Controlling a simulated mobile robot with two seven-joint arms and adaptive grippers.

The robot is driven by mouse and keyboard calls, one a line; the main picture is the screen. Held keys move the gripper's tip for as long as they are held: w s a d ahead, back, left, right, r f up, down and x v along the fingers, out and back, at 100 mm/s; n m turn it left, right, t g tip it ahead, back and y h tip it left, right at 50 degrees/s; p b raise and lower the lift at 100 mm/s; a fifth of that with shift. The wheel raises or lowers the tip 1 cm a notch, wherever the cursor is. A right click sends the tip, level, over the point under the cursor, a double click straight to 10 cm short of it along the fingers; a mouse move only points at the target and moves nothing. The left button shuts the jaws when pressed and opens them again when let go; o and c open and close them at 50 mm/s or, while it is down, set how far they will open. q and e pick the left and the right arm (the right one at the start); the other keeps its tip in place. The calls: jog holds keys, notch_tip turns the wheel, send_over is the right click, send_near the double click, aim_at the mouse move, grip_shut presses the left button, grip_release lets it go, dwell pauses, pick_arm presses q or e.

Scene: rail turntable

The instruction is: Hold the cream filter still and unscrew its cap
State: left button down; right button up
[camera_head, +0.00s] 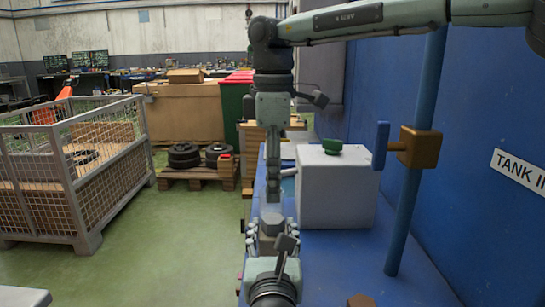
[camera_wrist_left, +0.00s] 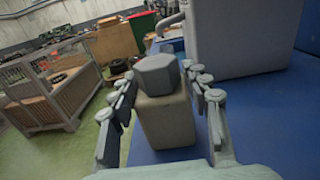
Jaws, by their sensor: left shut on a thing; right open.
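The cream filter (camera_wrist_left: 166,122) is a beige-grey block in the left wrist view, topped by a dark grey faceted cap (camera_wrist_left: 157,75). My left gripper (camera_wrist_left: 160,85) has a finger on each side of it and is shut on the filter body. In the head view my left gripper (camera_head: 270,240) is low in the middle, and the filter is mostly hidden among its parts. My right gripper (camera_head: 272,192) hangs pointing down just above and beyond it, open. Whether its fingertips touch the cap cannot be told. The right gripper is not clear in the wrist view.
A blue post (camera_head: 412,190) carries an orange-brown block (camera_head: 418,148) with a blue handle.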

aim_at(272, 218)
notch_tip(272, 218, down, 7)
jog(key=shift+f, duration=0.15)
jog(key=shift+c, duration=0.3)
jog(key=c, duration=1.2)
jog(key=n, duration=0.6)
jog(key=shift+c, duration=0.2)
jog(key=shift+o, duration=0.2)
jog(key=n, duration=0.6)
jog(key=shift+s+a, duration=0.1)
jog(key=shift+a, duration=0.05)
